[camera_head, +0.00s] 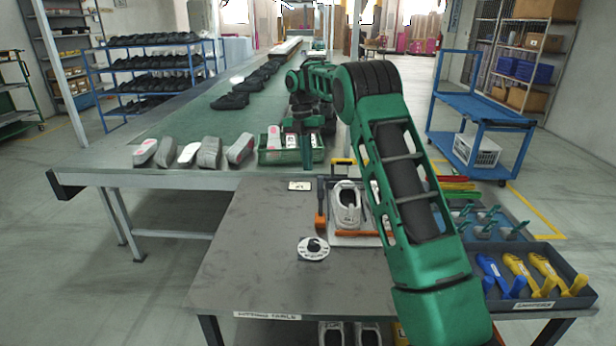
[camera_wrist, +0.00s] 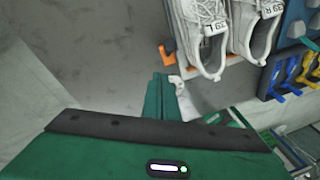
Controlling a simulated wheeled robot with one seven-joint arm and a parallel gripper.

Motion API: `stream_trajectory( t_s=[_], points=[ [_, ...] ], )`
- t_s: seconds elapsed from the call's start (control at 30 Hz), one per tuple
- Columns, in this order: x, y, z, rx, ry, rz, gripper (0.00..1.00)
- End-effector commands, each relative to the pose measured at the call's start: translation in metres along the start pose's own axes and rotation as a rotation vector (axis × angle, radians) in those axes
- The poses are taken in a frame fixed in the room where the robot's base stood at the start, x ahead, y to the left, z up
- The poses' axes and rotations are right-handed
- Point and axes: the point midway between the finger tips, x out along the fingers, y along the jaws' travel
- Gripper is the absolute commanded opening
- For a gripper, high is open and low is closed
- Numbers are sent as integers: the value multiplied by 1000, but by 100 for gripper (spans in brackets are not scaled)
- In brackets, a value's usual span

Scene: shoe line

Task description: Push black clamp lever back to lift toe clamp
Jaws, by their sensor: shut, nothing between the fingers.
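White shoes (camera_head: 346,205) stand on a fixture with orange parts (camera_head: 320,207) on the grey work table. My arm covers the right side of this fixture. In the wrist view two white shoes (camera_wrist: 208,40), marked 39, lie at the upper right with an orange part (camera_wrist: 167,52) beside them. A thin yellow and black piece (camera_head: 343,162) stands behind the shoe. I cannot tell whether it belongs to the clamp; no black lever or toe clamp is clear. My gripper (camera_wrist: 168,86) is shut and empty, apart from the shoes. In the head view its end hangs near the green crate (camera_head: 275,157).
A dark tray (camera_head: 535,300) with blue and yellow tools is at the right. Several grey shoe parts (camera_head: 209,152) line the conveyor edge (camera_head: 150,178) behind. The table's left front is clear.

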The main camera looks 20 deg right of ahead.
Motion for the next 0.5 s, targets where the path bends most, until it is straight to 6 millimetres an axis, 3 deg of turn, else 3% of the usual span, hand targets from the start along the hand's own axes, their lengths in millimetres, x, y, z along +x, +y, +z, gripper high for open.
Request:
stream_trajectory(
  t_s=[0.2,0.5],
  points=[
    [-20,2,5,-1,0,1,0],
    [-26,2,5,0,1,0,0]
  ],
)
